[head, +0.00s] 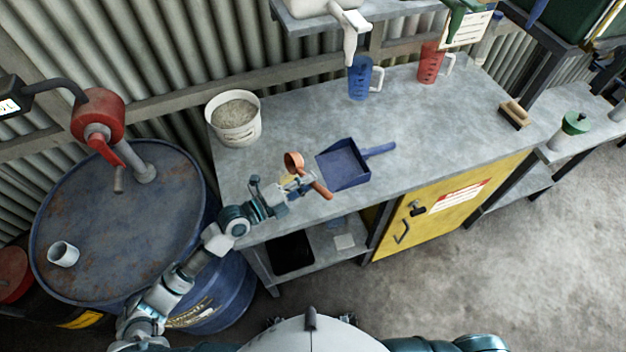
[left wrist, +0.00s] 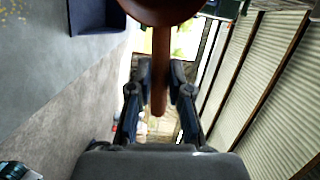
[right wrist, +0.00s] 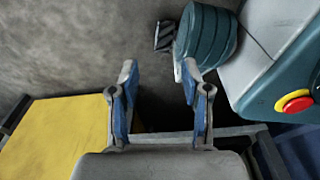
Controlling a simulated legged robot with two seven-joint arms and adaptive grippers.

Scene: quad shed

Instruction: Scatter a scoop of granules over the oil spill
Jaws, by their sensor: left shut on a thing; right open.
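My left gripper (head: 301,184) is shut on the handle of a brown-orange scoop (head: 293,160), over the bench's front left part. In the left wrist view the scoop's handle (left wrist: 160,60) runs between the fingers; its bowl is cut off at the top, so its contents cannot be seen. A white bucket of grey granules (head: 233,118) stands at the bench's back left. Yellowish specks (left wrist: 20,18) lie on the bench in the left wrist view; I cannot tell whether they are granules. No oil spill is clearly seen. My right gripper (right wrist: 160,95) is open and empty.
A blue dustpan (head: 345,163) lies just right of the scoop. A blue jug (head: 360,80), a red jug (head: 430,65) and a brush (head: 515,113) stand farther along the bench (head: 435,125). A blue drum (head: 120,225) with a red pump is at left.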

